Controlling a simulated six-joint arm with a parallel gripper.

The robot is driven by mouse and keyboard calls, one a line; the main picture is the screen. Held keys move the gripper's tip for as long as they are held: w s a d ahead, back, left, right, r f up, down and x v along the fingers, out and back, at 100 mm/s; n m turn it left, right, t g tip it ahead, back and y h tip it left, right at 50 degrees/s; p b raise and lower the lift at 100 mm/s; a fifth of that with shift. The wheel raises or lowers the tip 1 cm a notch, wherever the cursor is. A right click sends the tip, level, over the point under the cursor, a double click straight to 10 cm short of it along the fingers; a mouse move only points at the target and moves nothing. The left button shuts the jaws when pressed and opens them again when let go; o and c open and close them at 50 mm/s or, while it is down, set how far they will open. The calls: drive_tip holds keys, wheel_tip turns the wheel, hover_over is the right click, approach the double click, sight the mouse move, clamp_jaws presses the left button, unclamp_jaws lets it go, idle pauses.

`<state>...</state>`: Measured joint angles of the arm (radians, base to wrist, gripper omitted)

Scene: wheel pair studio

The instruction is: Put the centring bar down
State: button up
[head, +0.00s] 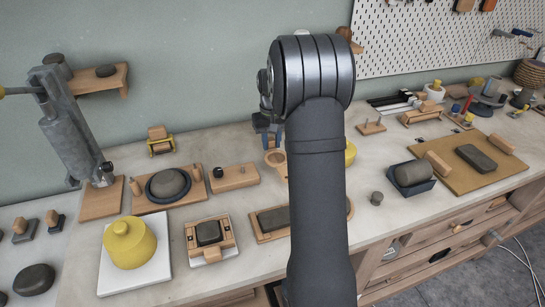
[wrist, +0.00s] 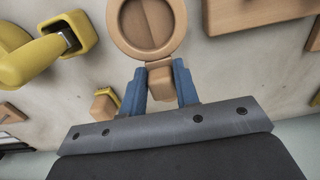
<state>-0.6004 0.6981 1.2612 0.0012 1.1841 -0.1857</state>
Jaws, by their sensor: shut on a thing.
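My gripper (wrist: 160,84) has blue fingers and is shut on the block-like grip of a tan wooden piece, which I take as the centring bar (wrist: 122,38). This piece has a round ring end with a darker brown inside; I cannot tell whether that is its own surface or something beneath. In the head view the ring end (head: 281,153) shows just left of my arm, below the blue fingers (head: 267,131), over the back middle of the workbench (head: 215,143). My arm hides part of it. I cannot tell whether it touches the bench.
A wooden block with a dark knob (head: 234,178) lies left of the ring. A round dark lump on a disc (head: 168,184) stands further left, near a yellow pot (head: 130,243). A yellow thing (wrist: 40,55) lies beside the ring. Bare bench shows right of my arm.

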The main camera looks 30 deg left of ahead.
drive_tip(key=shift+f, duration=2.5)
drive_tip(key=o, duration=1.1)
drive_tip(key=shift+f, duration=0.1)
wheel_tip(320, 180, up, 12)
drive_tip(key=shift+r, duration=0.15)
drive_tip(key=shift+f, duration=4.3)
drive_tip(key=shift+f, duration=0.1)
